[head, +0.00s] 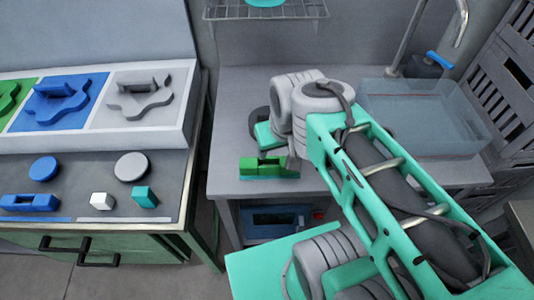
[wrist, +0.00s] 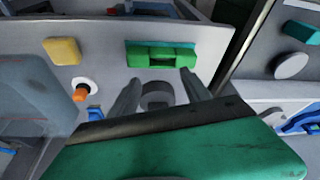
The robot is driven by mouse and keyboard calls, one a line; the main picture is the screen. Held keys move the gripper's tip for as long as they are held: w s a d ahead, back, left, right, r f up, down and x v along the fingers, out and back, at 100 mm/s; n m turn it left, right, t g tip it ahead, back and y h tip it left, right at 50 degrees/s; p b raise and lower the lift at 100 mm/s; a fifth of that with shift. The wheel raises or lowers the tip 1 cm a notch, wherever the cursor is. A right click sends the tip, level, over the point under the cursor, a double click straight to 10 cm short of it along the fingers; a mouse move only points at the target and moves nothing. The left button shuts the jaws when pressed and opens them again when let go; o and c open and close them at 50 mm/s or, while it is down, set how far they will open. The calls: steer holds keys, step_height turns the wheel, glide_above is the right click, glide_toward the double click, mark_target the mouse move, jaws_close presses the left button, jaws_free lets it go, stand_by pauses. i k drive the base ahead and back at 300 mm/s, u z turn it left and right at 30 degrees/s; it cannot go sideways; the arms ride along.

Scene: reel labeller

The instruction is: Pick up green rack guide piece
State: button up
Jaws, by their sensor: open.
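The green rack guide piece (head: 268,168) lies near the front edge of the grey bench in the head view. It is a small block with a notch in its middle. In the wrist view the green piece (wrist: 162,56) lies crosswise just beyond my fingertips. My gripper (wrist: 160,78) is open, with its two fingers apart and pointing towards the piece. No contact with the piece is visible. In the head view my arm hides most of the gripper.
A clear basin (head: 425,115) with a tap stands at the bench's right. A yellow block (wrist: 62,51) and an orange-tipped white part (wrist: 82,91) lie left in the wrist view. The left counter bears a blue disc (head: 44,168), a grey disc (head: 131,166) and small blocks.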

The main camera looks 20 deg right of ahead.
mark_target(248, 166)
steer(key=k, duration=1.3)
steer(key=u, duration=0.75)
steer(key=i, duration=1.15)
steer(key=u, duration=0.85)
